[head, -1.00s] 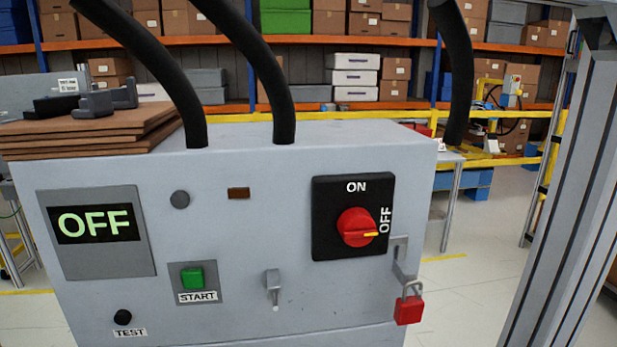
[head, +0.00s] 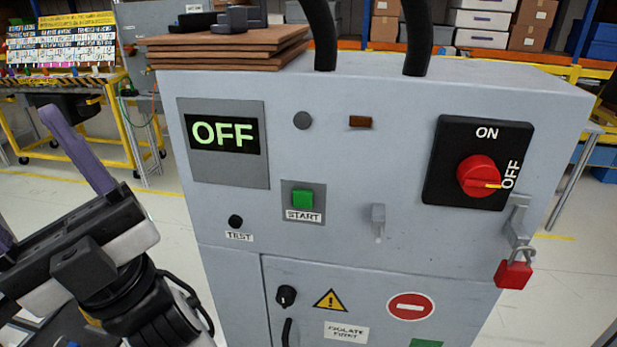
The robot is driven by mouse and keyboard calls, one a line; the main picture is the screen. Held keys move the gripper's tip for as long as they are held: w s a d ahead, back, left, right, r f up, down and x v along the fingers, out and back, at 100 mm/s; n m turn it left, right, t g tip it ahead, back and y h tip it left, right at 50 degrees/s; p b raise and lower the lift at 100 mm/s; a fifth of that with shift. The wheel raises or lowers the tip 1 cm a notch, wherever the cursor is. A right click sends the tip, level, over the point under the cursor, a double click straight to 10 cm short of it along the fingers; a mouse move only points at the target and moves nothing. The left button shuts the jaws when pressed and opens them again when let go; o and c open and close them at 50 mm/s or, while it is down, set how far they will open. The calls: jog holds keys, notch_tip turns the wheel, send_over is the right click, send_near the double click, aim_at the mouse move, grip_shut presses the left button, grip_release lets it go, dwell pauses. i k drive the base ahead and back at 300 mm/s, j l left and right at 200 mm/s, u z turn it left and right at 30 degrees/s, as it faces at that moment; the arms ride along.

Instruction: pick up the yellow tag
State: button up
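I cannot make out a separate yellow tag for certain in the head view. A board with a yellow header (head: 62,20) stands at the back left, with rows of small labels or cards on it, too small to tell apart. My gripper (head: 28,165) is at the lower left, in front of and left of the grey control cabinet (head: 345,95). Its two purple fingers are wide apart, with nothing seen between them; the left finger is partly cut off by the picture edge.
The cabinet has an OFF display (head: 223,135), a green start button (head: 303,198), a red rotary switch (head: 478,176) at OFF and a red padlock (head: 514,272) on a hasp. Brown boards (head: 225,50) lie on top. A yellow-framed table (head: 70,80) holds the labelled board. Floor between is clear.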

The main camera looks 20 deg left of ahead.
aim_at(94, 322)
jog(key=u, duration=1.75)
